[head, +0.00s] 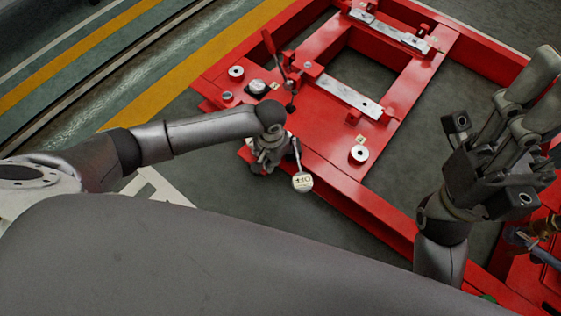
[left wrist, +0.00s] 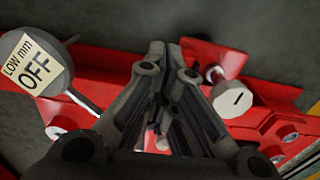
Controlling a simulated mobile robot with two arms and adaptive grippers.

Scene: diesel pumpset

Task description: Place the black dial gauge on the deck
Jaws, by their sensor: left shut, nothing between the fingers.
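A small dark round object with a pale top (head: 257,87) sits on the red deck (head: 330,125); it may be the black dial gauge, but it is too small to be sure. My left gripper (head: 268,158) is at the deck's near left edge, below that object in the head view. In the left wrist view its fingers (left wrist: 160,52) are together, with nothing between them. My right gripper (head: 490,150) is at the right, above the frame; its fingertips are not clear.
A round "OFF" plate on a lever (head: 302,182) is close beside my left gripper; it also shows in the left wrist view (left wrist: 37,66). A red lever (head: 269,43) and a white disc (head: 359,154) stand on the deck. Bare floor lies inside the frame.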

